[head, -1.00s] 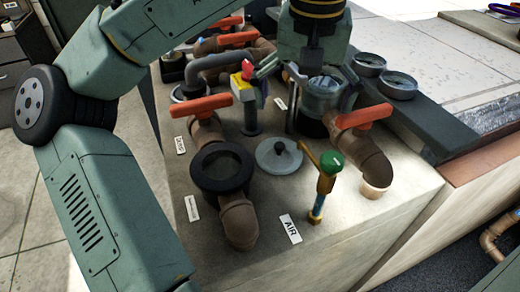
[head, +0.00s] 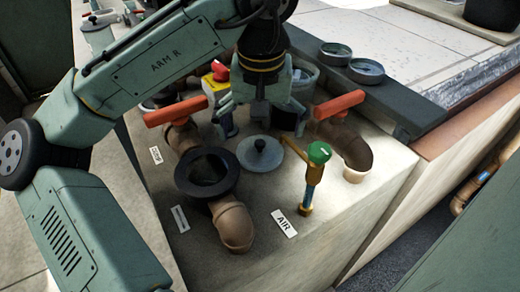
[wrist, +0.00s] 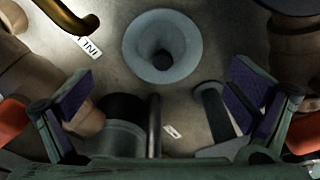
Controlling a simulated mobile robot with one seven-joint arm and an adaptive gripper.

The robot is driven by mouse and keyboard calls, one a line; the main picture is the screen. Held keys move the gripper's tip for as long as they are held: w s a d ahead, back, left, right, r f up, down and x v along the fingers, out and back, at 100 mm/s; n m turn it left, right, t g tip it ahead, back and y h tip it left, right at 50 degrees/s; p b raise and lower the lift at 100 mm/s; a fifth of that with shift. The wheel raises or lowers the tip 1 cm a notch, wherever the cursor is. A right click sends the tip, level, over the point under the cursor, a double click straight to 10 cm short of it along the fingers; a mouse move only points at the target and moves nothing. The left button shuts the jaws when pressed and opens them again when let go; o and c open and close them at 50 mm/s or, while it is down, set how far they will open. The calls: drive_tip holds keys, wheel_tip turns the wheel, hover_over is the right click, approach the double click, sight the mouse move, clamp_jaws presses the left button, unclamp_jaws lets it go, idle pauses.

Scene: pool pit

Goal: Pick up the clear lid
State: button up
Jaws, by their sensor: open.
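The clear lid (head: 251,160) is a round, pale, translucent disc with a dark knob, lying flat on the concrete top in the head view. It also shows in the wrist view (wrist: 139,48) at the top middle, its knob upright. My gripper (head: 262,118) is open and empty, just behind and above the lid. In the wrist view my gripper's purple-padded fingers (wrist: 163,98) are wide apart, one on each side, with the lid beyond their tips. Neither finger appears to touch the lid.
A dark ring (head: 183,178) on a brown pipe stands left of the lid. A green-topped AIR valve (head: 316,170) stands close on its right. Red-handled valves (head: 338,105) stand at both sides. A clear container (head: 304,78) is behind my gripper.

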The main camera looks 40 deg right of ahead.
sight(260, 143)
drive_tip(key=shift+w+f, duration=0.2)
drive_tip(key=shift+f, duration=1.65)
drive_tip(key=shift+c, duration=0.6)
drive_tip(key=shift+a, duration=0.1)
drive_tip(key=c, duration=1.1)
drive_tip(key=shift+s, duration=0.1)
drive_tip(key=c, duration=0.5)
drive_tip(key=shift+o, duration=0.2)
drive_tip(key=shift+f, duration=0.1)
